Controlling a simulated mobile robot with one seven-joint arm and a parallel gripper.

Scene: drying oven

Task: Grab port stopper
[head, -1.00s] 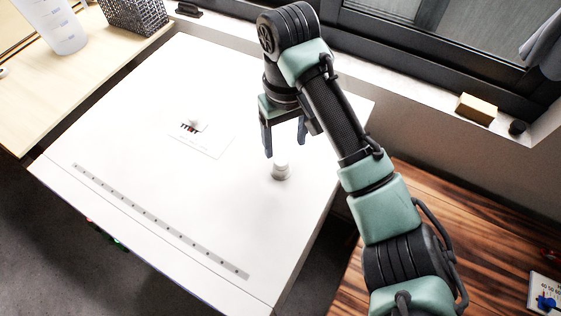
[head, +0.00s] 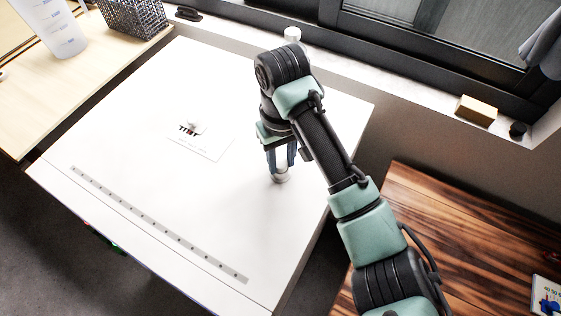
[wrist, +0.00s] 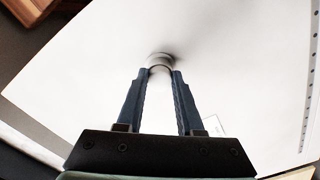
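The port stopper (head: 281,178) is a small whitish cylinder with a grey lower part. It stands upright on the white oven top, towards the right edge. My gripper (head: 280,169) points down over it, with one finger on each side of its upper part. In the wrist view, the stopper (wrist: 160,59) sits between the fingertips of my gripper (wrist: 160,74), and both tips appear to touch its sides. The fingers hide part of it in the head view. It seems to rest on the surface still.
A white card (head: 207,144) with dark and red marks and a small white knob (head: 195,127) lies left of my gripper. A white cylinder (head: 292,34) and yellow block (head: 476,110) are on the windowsill.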

